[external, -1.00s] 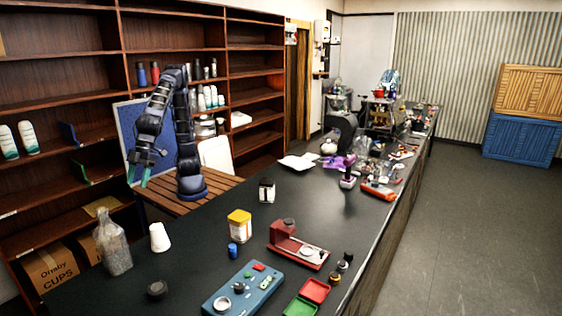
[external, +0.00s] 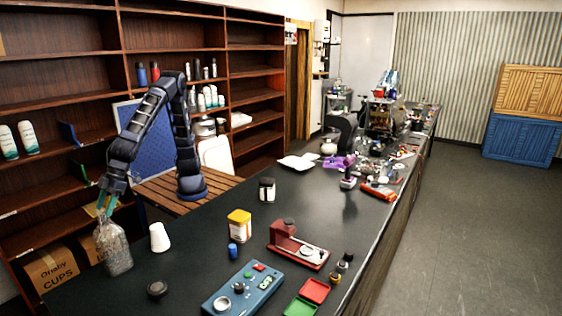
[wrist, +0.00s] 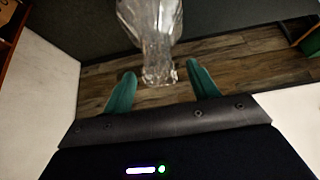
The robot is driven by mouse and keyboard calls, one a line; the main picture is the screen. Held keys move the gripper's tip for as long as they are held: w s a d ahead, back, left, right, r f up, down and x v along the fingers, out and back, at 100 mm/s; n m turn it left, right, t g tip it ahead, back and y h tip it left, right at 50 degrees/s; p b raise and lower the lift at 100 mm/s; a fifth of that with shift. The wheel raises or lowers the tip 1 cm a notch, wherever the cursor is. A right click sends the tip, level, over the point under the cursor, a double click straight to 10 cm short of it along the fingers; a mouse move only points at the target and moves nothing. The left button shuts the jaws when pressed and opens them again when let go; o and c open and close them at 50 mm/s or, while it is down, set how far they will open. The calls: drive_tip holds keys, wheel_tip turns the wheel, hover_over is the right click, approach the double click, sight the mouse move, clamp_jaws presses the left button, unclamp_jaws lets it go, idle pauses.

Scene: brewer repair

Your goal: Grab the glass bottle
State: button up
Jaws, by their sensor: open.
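The clear glass bottle (external: 113,250) stands upright on the dark counter at the near left in the external view. My gripper (external: 105,207) is at the top of the bottle, pointing down with its green fingers beside the neck. In the wrist view the bottle (wrist: 152,25) shows at the top middle, and its neck (wrist: 158,72) reaches to between the fingertips of my gripper (wrist: 160,78). The fingers are apart, with a gap on each side of the neck.
A wooden shelf unit (external: 60,100) rises behind, with a cardboard box (external: 50,272) low at left.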

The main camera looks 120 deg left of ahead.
sight(100, 221)
drive_tip(key=shift+x, duration=2.4)
clamp_jaws()
